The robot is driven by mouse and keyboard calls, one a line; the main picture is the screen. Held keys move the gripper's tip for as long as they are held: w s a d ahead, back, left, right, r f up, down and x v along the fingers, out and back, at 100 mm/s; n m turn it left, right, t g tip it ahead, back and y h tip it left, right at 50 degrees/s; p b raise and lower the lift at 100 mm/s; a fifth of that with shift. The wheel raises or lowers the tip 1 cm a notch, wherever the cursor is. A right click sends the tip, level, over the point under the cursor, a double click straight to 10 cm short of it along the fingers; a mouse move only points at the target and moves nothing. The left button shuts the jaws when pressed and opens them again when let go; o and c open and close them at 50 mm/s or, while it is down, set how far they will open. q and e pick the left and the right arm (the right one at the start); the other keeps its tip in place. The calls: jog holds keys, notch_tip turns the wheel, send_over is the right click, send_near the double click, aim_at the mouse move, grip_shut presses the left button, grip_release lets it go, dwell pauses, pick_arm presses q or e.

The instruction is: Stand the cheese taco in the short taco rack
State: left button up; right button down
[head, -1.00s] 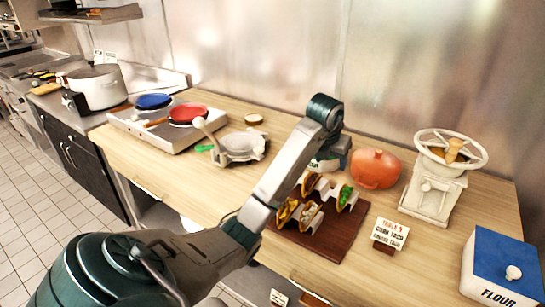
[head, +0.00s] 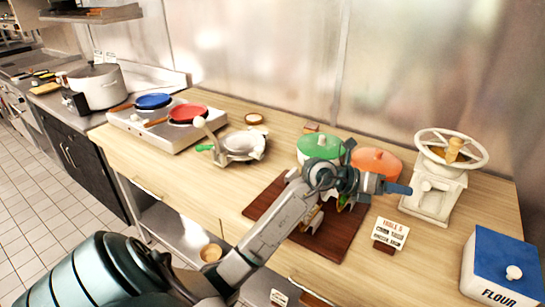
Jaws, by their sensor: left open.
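My left gripper (head: 398,188) is open and reaches over the dark brown board (head: 268,206) from the left, its fingers pointing right toward the grinder. My left arm and wrist cover most of the taco racks on the board. Only small parts of a rack with tacos (head: 311,219) show below the wrist, and a bit of green filling shows near the gripper. I cannot tell which taco is the cheese one, or which rack is the short one. No taco is visible between the fingers. My right gripper is not in view.
An orange pot (head: 378,161) and a green pot (head: 318,147) stand behind the board. A white grinder (head: 432,190), a small sign (head: 389,234) and a blue-lidded flour box (head: 503,262) are to the right. A tortilla press (head: 240,145) and burners with pans (head: 187,114) are left.

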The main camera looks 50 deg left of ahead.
pick_arm(q)
jog(key=s+r+n+t, duration=0.6)
jog(key=s+n+t, duration=0.1)
jog(key=n+t, duration=0.25)
jog(key=s+a+f+n+y, duration=0.25)
jog(key=a+n+y, duration=0.25)
jog(key=n+y, duration=0.3)
jog(key=s+a+f+n+y, duration=0.25)
jog(key=a+n+y, duration=0.3)
jog(key=n, duration=0.45)
jog(key=s+f+n+g, duration=0.2)
jog(key=s+f+g, duration=0.2)
jog(key=f, duration=0.8)
jog(key=s+f+n+g, duration=0.3)
jog(key=s+f+g, duration=0.2)
jog(key=f, duration=0.7)
jog(key=s+f+n+g, duration=0.2)
jog(key=s+f+g, duration=0.3)
jog(key=s+f, duration=0.3)
jog(key=shift+a+f+n+h, duration=0.35)
jog(key=shift+a+f, duration=0.05)
jog(key=shift+f, duration=1.85)
